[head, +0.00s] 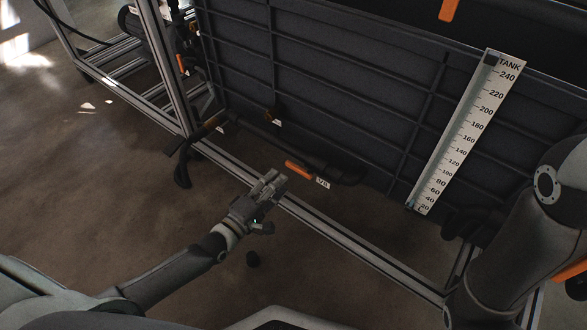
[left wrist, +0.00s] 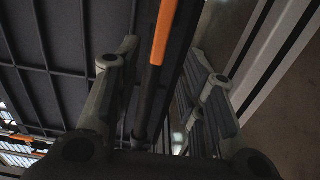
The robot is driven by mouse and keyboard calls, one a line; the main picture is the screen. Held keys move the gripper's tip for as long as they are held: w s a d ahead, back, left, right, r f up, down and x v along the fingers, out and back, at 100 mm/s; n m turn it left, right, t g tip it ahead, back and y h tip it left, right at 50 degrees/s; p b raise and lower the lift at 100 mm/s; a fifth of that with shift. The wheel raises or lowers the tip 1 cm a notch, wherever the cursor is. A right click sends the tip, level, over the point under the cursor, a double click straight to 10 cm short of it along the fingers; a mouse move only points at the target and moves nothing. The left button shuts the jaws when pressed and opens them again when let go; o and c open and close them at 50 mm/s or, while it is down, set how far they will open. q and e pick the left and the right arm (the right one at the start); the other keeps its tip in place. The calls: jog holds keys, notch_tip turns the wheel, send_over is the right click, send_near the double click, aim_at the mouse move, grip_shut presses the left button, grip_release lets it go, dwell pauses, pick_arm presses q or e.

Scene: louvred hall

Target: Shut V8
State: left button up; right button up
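The V8 valve has an orange lever handle (head: 299,170) on a dark pipe low along the tank, with a white V8 tag (head: 323,183) beside it. My left gripper (head: 268,184) is just left of the handle and slightly nearer to me, and seems apart from it. In the left wrist view the orange handle (left wrist: 163,32) shows ahead, in line with the gap between the two spread fingers (left wrist: 160,85). The gripper is open and holds nothing. My right arm comes in at the right; I cannot make out its gripper.
The dark ribbed tank (head: 340,90) stands behind the valve, with a white level scale (head: 466,130) at right. A metal frame rail (head: 330,232) runs low in front of the pipe. Another orange handle (head: 449,9) is at the top. Open floor (head: 90,180) lies at left.

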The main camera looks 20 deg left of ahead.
aim_at(292, 169)
pick_arm(q)
jog(key=b+x, duration=0.2)
jog(key=x, duration=0.4)
jog(key=shift+w+f+b, duration=0.15)
jog(key=shift+b, duration=0.15)
jog(key=shift+w+d, duration=0.15)
jog(key=shift+w, duration=0.15)
grip_shut()
